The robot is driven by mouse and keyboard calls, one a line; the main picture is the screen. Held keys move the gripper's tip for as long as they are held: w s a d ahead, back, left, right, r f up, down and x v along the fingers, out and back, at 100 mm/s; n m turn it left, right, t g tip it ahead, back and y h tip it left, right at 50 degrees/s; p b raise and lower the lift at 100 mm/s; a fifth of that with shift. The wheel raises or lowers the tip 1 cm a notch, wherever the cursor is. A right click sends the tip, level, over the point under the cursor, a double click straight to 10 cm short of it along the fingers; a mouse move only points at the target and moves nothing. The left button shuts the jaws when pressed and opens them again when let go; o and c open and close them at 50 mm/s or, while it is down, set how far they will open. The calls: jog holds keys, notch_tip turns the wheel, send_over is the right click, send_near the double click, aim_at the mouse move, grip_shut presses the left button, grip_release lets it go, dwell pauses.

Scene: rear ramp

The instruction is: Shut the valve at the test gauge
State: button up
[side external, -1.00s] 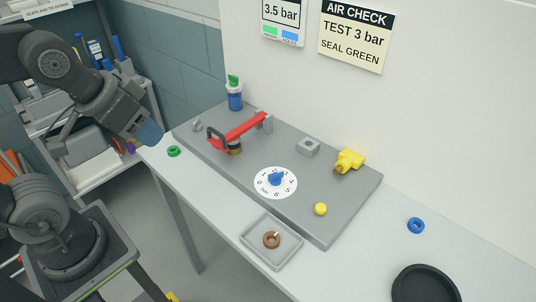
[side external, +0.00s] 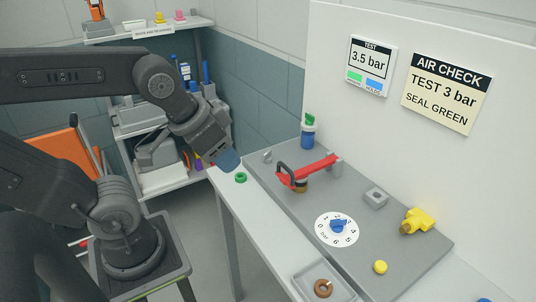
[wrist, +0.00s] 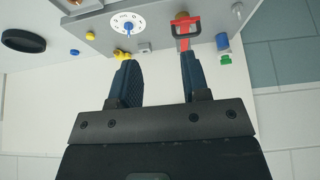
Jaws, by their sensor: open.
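A red lever (side external: 314,170) with a black loop at its near left end sits on a brass-coloured base on the grey panel; it also shows in the wrist view (wrist: 185,43). Its far end reaches a grey bracket (side external: 335,164). A white dial (side external: 322,237) marked in bar, with a blue knob (side external: 338,226) in its middle, lies to the front; its exact reading is too small to tell. My gripper (side external: 228,160) is open and empty, above the table's left end and apart from the lever. In the wrist view my gripper (wrist: 158,57) shows both fingers spread.
A green ring (side external: 241,178) lies below my gripper. A tray (side external: 344,292) holds a brown ring. A wall display reads 3.5 bar (side external: 371,62).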

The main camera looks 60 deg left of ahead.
jog(key=shift+o, duration=1.4)
jog(key=shift+w+a+r+n, duration=0.15)
jog(key=shift+w+n, duration=0.15)
jog(key=shift+o, duration=1)
jog(key=w+a+r+n+g, duration=0.1)
jog(key=w+a+n, duration=0.2)
jog(key=w+n, duration=0.3)
jog(key=shift+w+a+r+g+y, duration=0.15)
jog(key=shift+r+g+y, duration=0.05)
jog(key=shift+g+y, duration=0.1)
jog(key=n+g, duration=0.4)
jog(key=n, duration=1.3)
send_over(267, 152)
notch_tip(267, 152, down, 8)
notch_tip(267, 152, down, 13)
jog(key=shift+r, duration=0.1)
jog(key=shift+c, duration=0.3)
jog(key=c, duration=0.9)
